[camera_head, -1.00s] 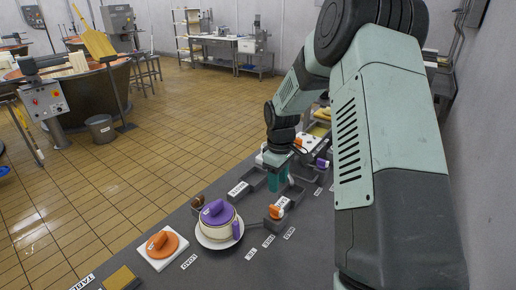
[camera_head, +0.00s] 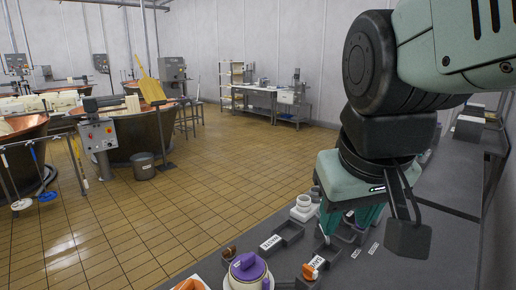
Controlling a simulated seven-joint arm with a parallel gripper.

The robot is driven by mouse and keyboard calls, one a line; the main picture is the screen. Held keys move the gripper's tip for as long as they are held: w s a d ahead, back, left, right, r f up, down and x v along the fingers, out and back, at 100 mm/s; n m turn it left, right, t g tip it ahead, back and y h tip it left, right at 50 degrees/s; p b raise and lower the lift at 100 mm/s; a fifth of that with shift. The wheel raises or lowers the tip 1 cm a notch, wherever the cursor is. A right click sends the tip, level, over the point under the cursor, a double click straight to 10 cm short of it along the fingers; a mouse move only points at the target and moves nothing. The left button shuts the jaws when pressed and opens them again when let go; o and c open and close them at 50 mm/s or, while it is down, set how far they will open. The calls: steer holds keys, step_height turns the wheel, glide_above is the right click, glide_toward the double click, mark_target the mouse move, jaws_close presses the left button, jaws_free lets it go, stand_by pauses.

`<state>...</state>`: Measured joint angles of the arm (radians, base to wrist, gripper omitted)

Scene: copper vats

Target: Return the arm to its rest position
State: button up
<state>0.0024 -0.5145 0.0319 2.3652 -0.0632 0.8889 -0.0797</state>
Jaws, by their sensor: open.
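My gripper (camera_head: 349,222) shows at the right of the head view, below the dark wrist of my arm. Its two teal fingers point down and stand apart, with nothing seen between them. It appears above the dark grey bench (camera_head: 430,250); its exact height is hard to tell. My arm is bent, with its large joint close to the camera at the upper right. A dark flat plate hangs beside the gripper on the right. The fingertips partly cover small items on the bench.
A pot with a purple lid (camera_head: 247,268) stands at the bottom edge, beside a partly cut-off orange item (camera_head: 188,285). Labelled grey trays (camera_head: 290,231) and a white container (camera_head: 303,206) lie left of my gripper. Tiled floor (camera_head: 170,215) is open beyond; copper vats (camera_head: 128,135) stand far left.

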steer(key=shift+m+t+y, duration=0.3)
steer(key=shift+m+t, duration=0.2)
steer(key=shift+m, duration=0.1)
steer(key=s, duration=0.5)
steer(key=shift+s+a+f, duration=0.15)
steer(key=shift+s+a, duration=0.05)
steer(key=shift+a, duration=0.15)
